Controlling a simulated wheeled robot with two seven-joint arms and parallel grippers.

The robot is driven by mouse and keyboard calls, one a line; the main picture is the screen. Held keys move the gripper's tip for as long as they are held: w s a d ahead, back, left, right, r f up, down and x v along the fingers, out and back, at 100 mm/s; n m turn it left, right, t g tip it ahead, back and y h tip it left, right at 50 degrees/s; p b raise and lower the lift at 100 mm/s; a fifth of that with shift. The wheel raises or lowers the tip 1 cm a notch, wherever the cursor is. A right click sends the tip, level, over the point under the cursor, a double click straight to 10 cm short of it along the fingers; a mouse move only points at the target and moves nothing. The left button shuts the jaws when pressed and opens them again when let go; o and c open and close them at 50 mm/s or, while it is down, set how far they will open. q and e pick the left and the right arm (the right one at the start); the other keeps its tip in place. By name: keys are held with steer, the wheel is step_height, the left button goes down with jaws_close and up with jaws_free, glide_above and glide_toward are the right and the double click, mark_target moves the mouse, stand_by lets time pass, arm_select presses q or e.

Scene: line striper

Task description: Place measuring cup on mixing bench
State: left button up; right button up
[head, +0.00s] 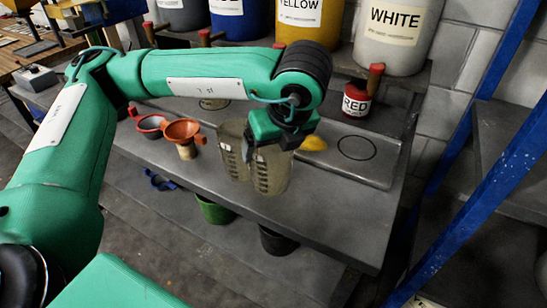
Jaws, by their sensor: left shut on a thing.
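The measuring cup (271,176) is a see-through, brownish vessel with dark graduation marks, at the middle of the head view. My left gripper (268,146) comes down from above and is shut on its upper part. The gripper hides part of the rim. My right gripper is not in view.
A red-labelled can (357,100), yellow mound (313,143) and drawn black circle (356,147) lie behind right. Large paint drums (396,35) line the back. A blue post (470,180) stands right. The bench's front right is clear.

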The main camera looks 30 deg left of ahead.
arm_select(q)
step_height(320, 180, down, 3)
steer(key=shift+f, duration=0.25)
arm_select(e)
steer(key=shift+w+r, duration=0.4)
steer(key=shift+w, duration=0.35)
arm_select(q)
steer(key=shift+f, duration=0.1)
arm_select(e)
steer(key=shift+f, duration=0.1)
arm_select(q)
steer(key=o, duration=1.1)
steer(key=v, duration=1.2)
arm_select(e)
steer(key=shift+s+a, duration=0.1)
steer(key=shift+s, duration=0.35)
